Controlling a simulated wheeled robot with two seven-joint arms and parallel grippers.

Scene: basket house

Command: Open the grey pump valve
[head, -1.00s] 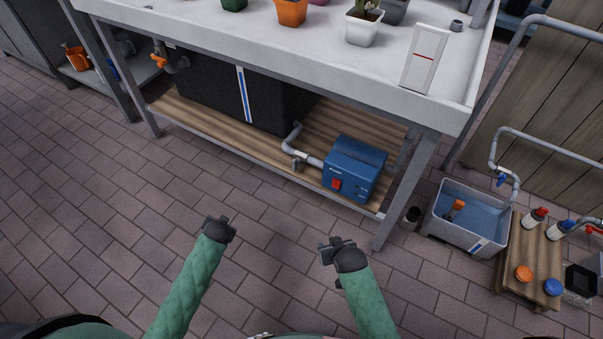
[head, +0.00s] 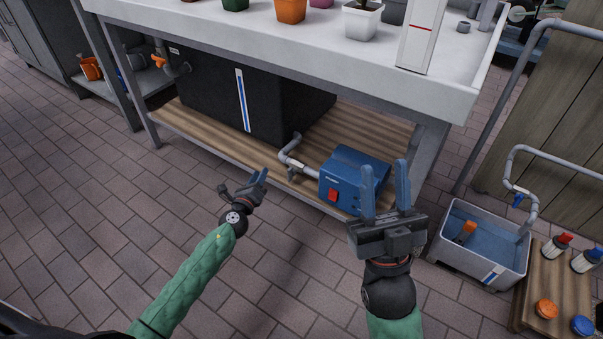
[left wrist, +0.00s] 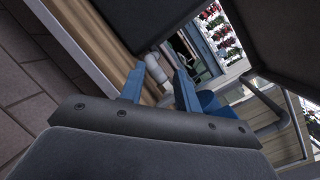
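The blue pump (head: 345,178) with a red switch sits on the wooden lower shelf under the table. A grey pipe (head: 292,155) runs from the black tank to it, and the small grey valve handle (head: 293,174) is on this pipe just left of the pump. My left gripper (head: 258,178) is open and empty, a little left of the valve and apart from it. In the left wrist view, the pipe (left wrist: 157,66) shows beyond the gap between its fingers; I cannot make out the handle there. My right gripper (head: 385,180) is open and empty, in front of the pump's right side.
The black tank (head: 215,97) stands on the shelf (head: 200,122) behind the pipe. The table's front edge (head: 300,60) and a leg (head: 425,165) frame the space. A grey tub (head: 460,265) stands at the right. The floor in front is clear.

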